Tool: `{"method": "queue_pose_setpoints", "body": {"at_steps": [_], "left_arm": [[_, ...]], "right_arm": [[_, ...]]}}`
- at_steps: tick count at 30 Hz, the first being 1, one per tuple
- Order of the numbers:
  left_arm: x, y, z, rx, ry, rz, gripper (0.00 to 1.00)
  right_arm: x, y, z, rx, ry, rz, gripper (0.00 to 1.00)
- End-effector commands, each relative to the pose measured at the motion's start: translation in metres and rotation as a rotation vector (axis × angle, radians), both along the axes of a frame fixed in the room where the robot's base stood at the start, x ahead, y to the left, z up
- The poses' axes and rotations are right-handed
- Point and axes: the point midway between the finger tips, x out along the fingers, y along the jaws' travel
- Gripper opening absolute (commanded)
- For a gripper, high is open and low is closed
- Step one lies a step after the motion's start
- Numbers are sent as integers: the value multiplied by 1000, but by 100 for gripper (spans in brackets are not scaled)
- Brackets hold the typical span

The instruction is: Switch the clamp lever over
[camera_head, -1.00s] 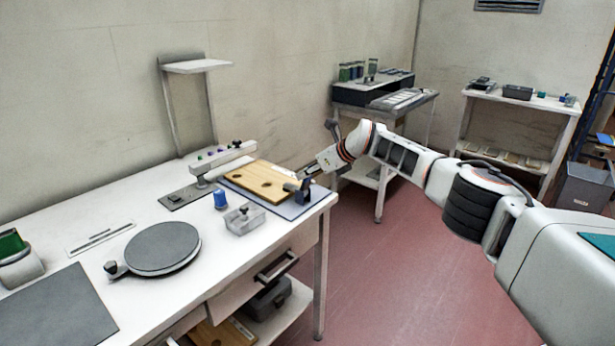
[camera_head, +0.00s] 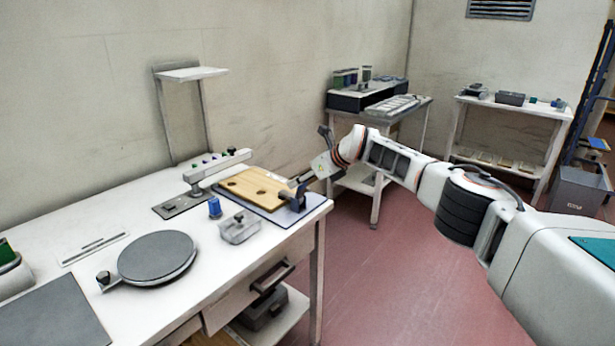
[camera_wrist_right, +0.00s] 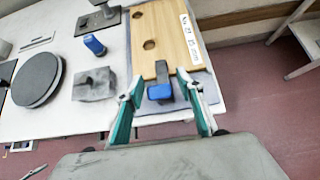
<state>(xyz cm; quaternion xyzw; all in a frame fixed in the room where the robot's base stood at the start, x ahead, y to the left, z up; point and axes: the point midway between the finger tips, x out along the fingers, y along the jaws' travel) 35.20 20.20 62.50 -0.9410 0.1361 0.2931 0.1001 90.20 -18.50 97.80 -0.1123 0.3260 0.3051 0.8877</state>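The clamp lever, with a grey arm and blue tip (camera_wrist_right: 160,92), sits at the end of the wooden board (camera_wrist_right: 150,35) in the right wrist view. In the head view the dark clamp (camera_head: 298,199) stands at the board's right end, near the table corner. My right gripper (camera_wrist_right: 160,76) is open, its two green-lined fingers on either side of the lever. A gap shows on the left; I cannot tell whether the right finger touches. The right gripper also shows in the head view (camera_head: 299,181), small and partly merged with the clamp. My left gripper is not in view.
On the white table (camera_head: 80,218) stand a blue-topped piece (camera_head: 214,207), a clear-grey block (camera_head: 239,228), a round grey turntable (camera_head: 157,258) and a post with a white arm (camera_head: 218,168). A side table (camera_head: 402,117) stands behind my right arm. Red floor lies clear at right.

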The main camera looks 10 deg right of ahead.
Motion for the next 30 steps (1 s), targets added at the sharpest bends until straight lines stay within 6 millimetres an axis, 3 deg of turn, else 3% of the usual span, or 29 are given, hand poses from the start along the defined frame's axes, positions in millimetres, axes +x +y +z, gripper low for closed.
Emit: {"method": "queue_pose_setpoints", "body": {"at_steps": [12,30], "left_arm": [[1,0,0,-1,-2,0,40],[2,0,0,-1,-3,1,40]], "right_arm": [[-15,-13,15,-2,-2,1,38],[-64,-51,70,0,-2,0,38]]}}
